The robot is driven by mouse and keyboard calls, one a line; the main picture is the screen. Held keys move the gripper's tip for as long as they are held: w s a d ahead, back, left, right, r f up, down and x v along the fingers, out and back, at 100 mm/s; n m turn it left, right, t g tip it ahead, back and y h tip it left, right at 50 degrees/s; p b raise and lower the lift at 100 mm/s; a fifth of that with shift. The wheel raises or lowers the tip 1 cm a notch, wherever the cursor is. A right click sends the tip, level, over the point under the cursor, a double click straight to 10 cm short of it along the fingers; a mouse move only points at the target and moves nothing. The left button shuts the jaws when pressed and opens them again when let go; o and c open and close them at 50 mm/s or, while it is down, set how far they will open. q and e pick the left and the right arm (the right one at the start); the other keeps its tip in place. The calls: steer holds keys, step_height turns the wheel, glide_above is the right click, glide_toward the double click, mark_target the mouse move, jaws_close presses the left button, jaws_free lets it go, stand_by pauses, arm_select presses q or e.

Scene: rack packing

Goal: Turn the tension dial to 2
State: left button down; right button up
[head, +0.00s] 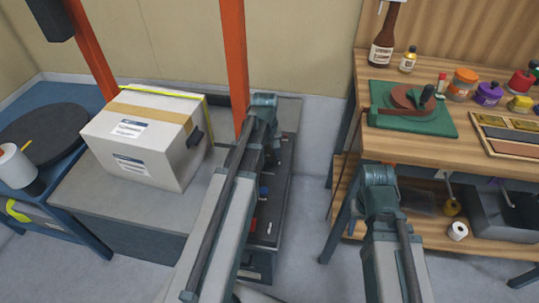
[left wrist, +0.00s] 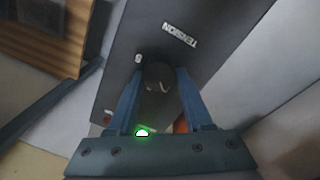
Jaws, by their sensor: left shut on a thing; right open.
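In the left wrist view, the tension dial (left wrist: 158,78) is a dark round knob on a dark panel (left wrist: 205,55). The white word TENSION (left wrist: 180,35) is printed near it, upside down in this view. One small white character (left wrist: 138,57) shows beside the dial, too blurred to read surely; other scale marks are hidden. My left gripper (left wrist: 158,72) is shut on the dial, one blue finger on each side. In the head view my left arm hides the dial. My right arm shows in the head view, but its fingers do not.
A white taped carton (head: 150,135) sits on the grey surface at left, by orange posts (head: 235,60). The workbench (head: 385,150) at right holds a green fixture (head: 412,118), jars and bottles. Floor between the machine and the bench is clear. A green light (left wrist: 142,132) glows near the left gripper.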

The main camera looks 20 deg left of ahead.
mark_target(267, 158)
arm_select(q)
steer(key=shift+c, duration=1.5)
jaws_free()
step_height(267, 158, up, 14)
steer(key=p, duration=1.3)
steer(key=shift+s+a+p, duration=0.3)
steer(key=shift+s+p, duration=0.05)
steer(key=shift+p, duration=0.05)
steer(key=shift+f, duration=0.15)
steer(key=s+d+r+m+p, duration=0.1)
steer(key=s+d+m, duration=0.3)
steer(key=d, duration=0.3)
steer(key=s+d+r+m+y+p, duration=0.1)
steer(key=s+d+r+m, duration=0.1)
steer(key=s+d+m, duration=0.3)
steer(key=s+d+r+m+p, duration=0.1)
steer(key=s+d+m, duration=0.3)
steer(key=d, duration=0.7)
steer(key=shift+s+r+g+y+p, duration=0.15)
steer(key=shift+s+g+y+p, duration=0.25)
steer(key=shift+s+p, duration=0.15)
